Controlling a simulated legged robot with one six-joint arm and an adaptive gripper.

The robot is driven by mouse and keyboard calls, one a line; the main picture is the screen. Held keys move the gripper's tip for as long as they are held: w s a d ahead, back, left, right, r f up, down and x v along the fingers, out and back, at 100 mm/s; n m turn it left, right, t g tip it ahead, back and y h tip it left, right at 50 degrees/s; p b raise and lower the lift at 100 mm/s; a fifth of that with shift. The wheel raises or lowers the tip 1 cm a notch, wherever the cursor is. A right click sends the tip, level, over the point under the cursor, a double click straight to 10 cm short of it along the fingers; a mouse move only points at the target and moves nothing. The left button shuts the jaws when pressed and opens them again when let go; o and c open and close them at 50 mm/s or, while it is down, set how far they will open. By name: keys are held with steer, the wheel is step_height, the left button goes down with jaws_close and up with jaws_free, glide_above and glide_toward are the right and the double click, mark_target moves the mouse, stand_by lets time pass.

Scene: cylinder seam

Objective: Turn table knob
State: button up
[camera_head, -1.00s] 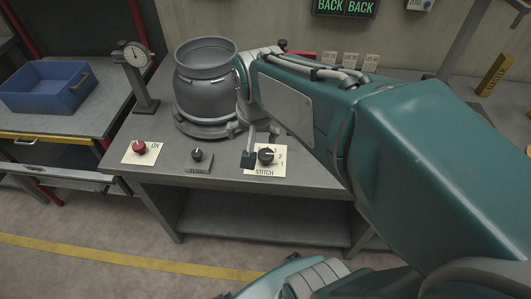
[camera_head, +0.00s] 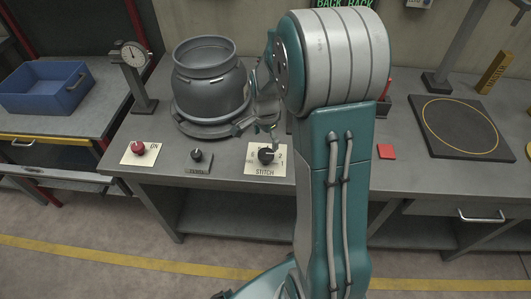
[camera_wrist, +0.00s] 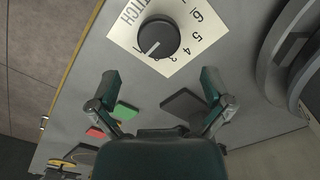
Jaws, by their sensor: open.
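The black STITCH knob (camera_head: 266,155) sits on a cream number plate (camera_head: 252,168) at the table's front edge. In the wrist view the knob (camera_wrist: 158,38) shows a pale pointer line, with the plate's numbers (camera_wrist: 197,34) to its right. My gripper (camera_wrist: 160,88) is open and empty, its two fingers spread apart, with the knob beyond the gap between them. In the head view my gripper (camera_head: 258,127) is just behind the knob, partly hidden by my arm. I see no clear contact with the knob.
A small black knob (camera_head: 197,155) and a red ON knob (camera_head: 138,148) are further left. A grey metal vessel (camera_head: 208,88) stands close behind my gripper, beside a dial gauge (camera_head: 134,55). A red square (camera_head: 387,151) and a ringed black pad (camera_head: 455,127) lie right.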

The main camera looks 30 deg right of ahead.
mark_target(266, 153)
step_height(266, 153, down, 7)
steer(key=shift+r, duration=0.1)
steer(key=shift+c, duration=0.3)
steer(key=c, duration=1)
